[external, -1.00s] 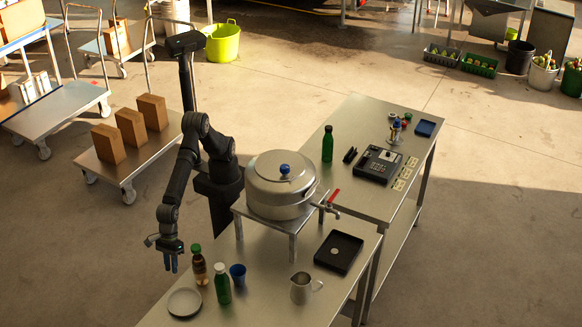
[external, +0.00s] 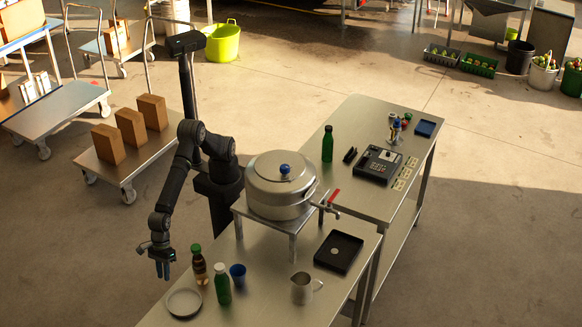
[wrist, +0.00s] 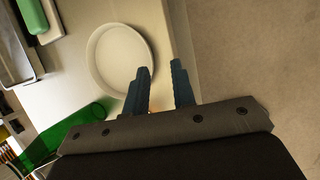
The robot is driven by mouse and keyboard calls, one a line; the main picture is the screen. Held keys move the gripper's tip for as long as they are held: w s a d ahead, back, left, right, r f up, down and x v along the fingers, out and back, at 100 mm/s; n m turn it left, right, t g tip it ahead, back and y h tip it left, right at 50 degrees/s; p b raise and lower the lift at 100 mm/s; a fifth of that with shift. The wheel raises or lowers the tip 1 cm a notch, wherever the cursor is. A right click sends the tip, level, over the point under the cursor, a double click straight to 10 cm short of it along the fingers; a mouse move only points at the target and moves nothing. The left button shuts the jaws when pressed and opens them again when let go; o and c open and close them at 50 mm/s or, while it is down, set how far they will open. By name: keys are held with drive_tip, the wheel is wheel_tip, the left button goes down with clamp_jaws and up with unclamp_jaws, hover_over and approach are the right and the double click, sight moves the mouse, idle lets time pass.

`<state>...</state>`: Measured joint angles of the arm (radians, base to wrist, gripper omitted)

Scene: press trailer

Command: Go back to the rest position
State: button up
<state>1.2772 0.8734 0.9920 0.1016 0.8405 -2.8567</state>
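My gripper (external: 162,269) hangs at the left end of my arm, fingers pointing down, just left of the front steel table (external: 245,307). In the wrist view its two blue-grey fingers (wrist: 160,88) stand apart with nothing between them. A round pale plate (external: 184,302) lies on the table to the lower right of my gripper. The plate also shows in the wrist view (wrist: 120,62), to the left of the fingers.
A brown bottle with a green cap (external: 199,267), a green bottle (external: 222,286) and a blue cup (external: 238,276) stand near the plate. A large pot (external: 280,190) sits on a stand. A trolley with boxes (external: 133,165) is behind left.

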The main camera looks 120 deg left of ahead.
drive_tip(key=s+a+r, duration=0.1)
drive_tip(key=s+r, duration=0.4)
drive_tip(key=s, duration=0.3)
wheel_tip(320, 180, up, 18)
drive_tip(key=w+a+n, duration=0.1)
drive_tip(key=w+a, duration=0.1)
drive_tip(key=w, duration=0.6)
drive_tip(key=w+a+n+t, duration=0.1)
drive_tip(key=w+a, duration=0.2)
drive_tip(key=w, duration=0.6)
drive_tip(key=shift+w+a+f+y, duration=0.15)
drive_tip(key=shift+a+f+y, duration=0.05)
drive_tip(key=shift+a+y, duration=0.1)
